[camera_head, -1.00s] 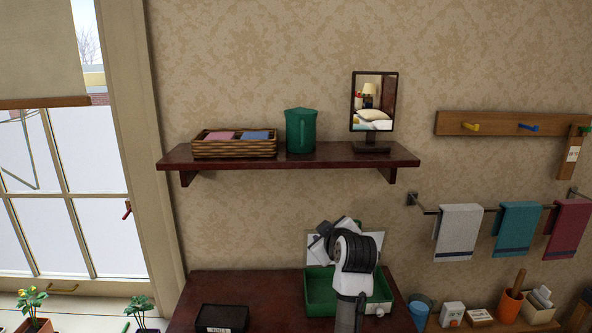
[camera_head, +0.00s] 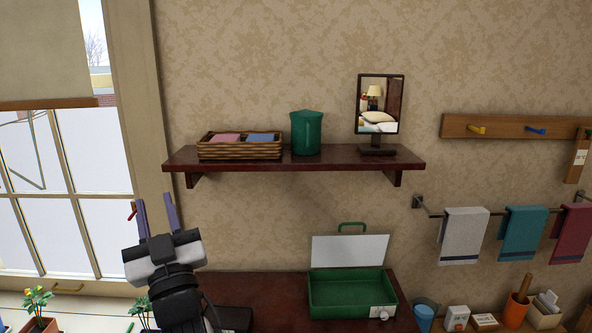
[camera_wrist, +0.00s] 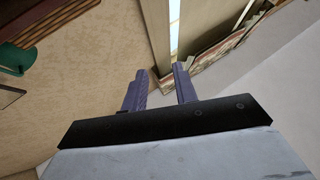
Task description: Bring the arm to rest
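My gripper (camera_head: 157,217) is raised at the lower left in the head view, in front of the window frame and left of the wall shelf. Its two purple fingers point up, stand apart and hold nothing. In the wrist view my gripper (camera_wrist: 160,90) also shows a clear gap between its fingers. My arm's lower part partly hides a black box (camera_head: 235,318) on the dark red table.
A dark red shelf (camera_head: 290,164) holds a wicker basket (camera_head: 240,152), a green pitcher (camera_head: 307,133) and a framed mirror or screen (camera_head: 378,105). An open green case (camera_head: 350,299) stands on the table (camera_head: 270,290). Potted plants (camera_head: 38,310) line the windowsill.

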